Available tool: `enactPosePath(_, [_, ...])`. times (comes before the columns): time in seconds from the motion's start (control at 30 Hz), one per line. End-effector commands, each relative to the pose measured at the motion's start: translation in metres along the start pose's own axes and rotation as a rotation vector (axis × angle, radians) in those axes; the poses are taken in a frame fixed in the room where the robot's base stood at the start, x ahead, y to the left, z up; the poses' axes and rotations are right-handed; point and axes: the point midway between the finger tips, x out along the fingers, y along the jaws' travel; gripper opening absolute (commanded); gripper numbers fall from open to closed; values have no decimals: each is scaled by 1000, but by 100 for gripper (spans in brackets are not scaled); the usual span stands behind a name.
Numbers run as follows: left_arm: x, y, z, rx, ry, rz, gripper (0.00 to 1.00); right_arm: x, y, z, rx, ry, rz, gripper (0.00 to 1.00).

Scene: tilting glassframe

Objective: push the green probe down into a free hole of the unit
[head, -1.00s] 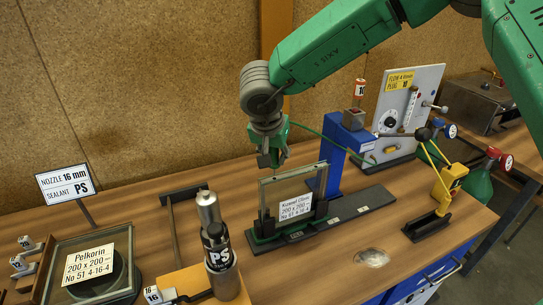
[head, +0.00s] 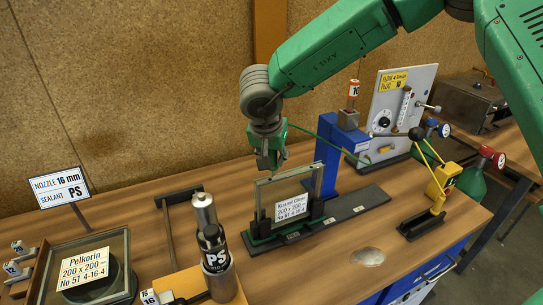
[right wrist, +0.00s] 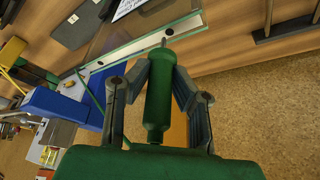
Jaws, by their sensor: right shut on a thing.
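The glass unit (head: 291,207) stands upright in a dark stand on the bench, with a white label on its face. My right gripper (head: 269,168) is above the left part of the unit's top edge. In the right wrist view, my right gripper (right wrist: 158,90) is shut on the green probe (right wrist: 158,95), its two grey fingers on either side of the body. The probe's thin metal tip points at the unit's pale top edge (right wrist: 110,67). I cannot tell whether the tip is in a hole or just above. A green cable runs from the probe. My left gripper is out of view.
A blue post (head: 328,168) stands close behind the unit's right end. A sealant bottle (head: 213,245) stands at front left, near the framed Pelkorin unit (head: 122,245). A yellow device (head: 440,185) and a gauge panel (head: 402,105) are at right.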

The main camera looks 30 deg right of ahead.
Motion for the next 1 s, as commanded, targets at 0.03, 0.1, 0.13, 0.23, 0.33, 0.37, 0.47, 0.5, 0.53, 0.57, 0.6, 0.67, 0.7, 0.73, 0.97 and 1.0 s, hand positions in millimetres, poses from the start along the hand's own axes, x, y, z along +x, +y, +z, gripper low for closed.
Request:
enactPosePath(0.03, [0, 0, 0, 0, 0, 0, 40, 1, 0, 0, 0, 0, 0, 0])
enactPosePath(0.1, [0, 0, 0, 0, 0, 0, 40, 3, 0, 1, 0, 0, 0, 0])
enactPosePath(0.13, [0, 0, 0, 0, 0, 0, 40, 3, 0, 2, 0, 0, 0, 0])
enactPosePath(0.23, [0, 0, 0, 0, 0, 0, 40, 6, 0, 3, 0, 0, 0, 0])
enactPosePath(0.33, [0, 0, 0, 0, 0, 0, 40, 6, 0, 3, 0, 0, 0, 43])
enactPosePath(0.37, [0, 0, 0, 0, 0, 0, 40, 6, 0, 3, 0, 0, 0, 43])
enactPosePath(0.47, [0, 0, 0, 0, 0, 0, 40, 6, 0, 3, 0, 0, 0, 43])
enactPosePath(0.5, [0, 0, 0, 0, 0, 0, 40, 6, 0, 2, 0, 0, 0, 43])
enactPosePath(0.53, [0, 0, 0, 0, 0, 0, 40, 6, 0, 3, 0, 0, 0, 43])
enactPosePath(0.57, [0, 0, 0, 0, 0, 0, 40, 6, 0, 2, 0, 0, 0, 43])
enactPosePath(0.6, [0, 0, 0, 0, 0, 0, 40, 6, 0, 3, 0, 0, 0, 43])
enactPosePath(0.67, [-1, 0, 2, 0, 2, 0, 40, 5, 0, 3, 0, 0, 0, 43])
enactPosePath(0.7, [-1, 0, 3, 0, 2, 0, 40, 3, 0, 2, 0, 0, -1, 43])
enactPosePath(0.73, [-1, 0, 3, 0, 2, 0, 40, 1, -1, 2, 0, 0, -2, 43])
enactPosePath(0.97, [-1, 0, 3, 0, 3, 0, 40, -40, -1, 2, 0, 3, -4, 43])
enactPosePath(1.0, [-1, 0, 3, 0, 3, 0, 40, -48, -1, 2, 1, 1, -4, 43])
